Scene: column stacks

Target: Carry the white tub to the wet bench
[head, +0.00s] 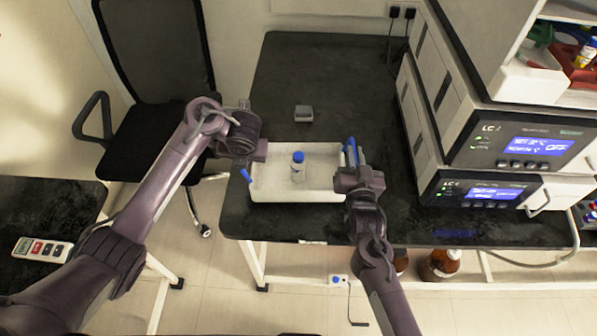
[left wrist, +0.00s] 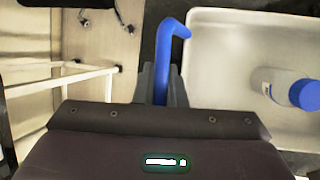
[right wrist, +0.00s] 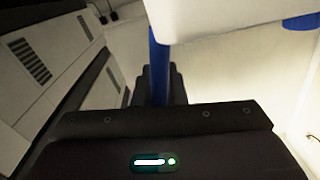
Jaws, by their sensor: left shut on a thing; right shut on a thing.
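The white tub (head: 320,196) is a shallow open tray with a blue handle at each end, at the front of a dark bench (head: 290,85). I cannot tell whether it rests on the bench or hangs just above it. A clear bottle with a blue cap (head: 298,162) stands upright inside; it also shows in the left wrist view (left wrist: 290,90). My left gripper (head: 256,160) is shut on the left blue handle (left wrist: 170,50). My right gripper (head: 352,168) is shut on the right blue handle (right wrist: 158,70). The jaws partly hide both handles. Which surface is the wet bench is unclear.
Stacked LC instruments (head: 515,150) stand on the bench's right side. A small grey object (head: 303,113) lies behind the tub. A black chair (head: 160,90) is at left, near another dark table (head: 45,215). Brown bottles (head: 440,265) stand below the bench. The bench's back is mostly clear.

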